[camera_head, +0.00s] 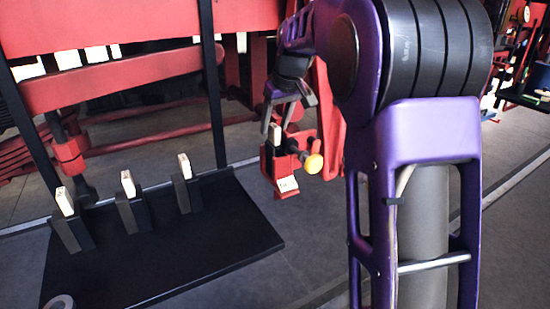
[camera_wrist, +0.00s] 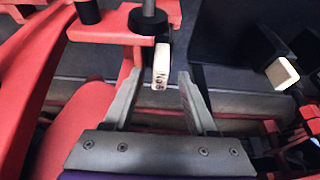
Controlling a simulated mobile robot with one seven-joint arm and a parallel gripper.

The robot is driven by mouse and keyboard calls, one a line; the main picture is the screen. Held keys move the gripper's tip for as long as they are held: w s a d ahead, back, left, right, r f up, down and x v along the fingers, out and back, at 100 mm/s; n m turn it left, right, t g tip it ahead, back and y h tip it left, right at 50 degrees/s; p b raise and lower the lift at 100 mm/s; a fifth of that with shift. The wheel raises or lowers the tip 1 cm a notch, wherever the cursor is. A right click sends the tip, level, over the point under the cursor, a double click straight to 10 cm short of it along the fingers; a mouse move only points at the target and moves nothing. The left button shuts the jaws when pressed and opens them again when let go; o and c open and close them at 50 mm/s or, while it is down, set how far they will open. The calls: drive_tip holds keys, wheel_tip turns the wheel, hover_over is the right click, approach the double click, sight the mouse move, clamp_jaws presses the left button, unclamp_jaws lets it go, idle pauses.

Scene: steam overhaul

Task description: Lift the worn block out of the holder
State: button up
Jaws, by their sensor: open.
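A black shelf (camera_head: 170,265) at the left bears three dark stands with pale blocks (camera_head: 65,201) (camera_head: 128,183) (camera_head: 185,166). One such block also shows at the right in the wrist view (camera_wrist: 281,73). Red frame beams (camera_head: 110,80) and black posts (camera_head: 212,90) stand behind.

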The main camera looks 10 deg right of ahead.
clamp_jaws()
drive_tip(key=shift+r, duration=0.15)
idle(1.3)
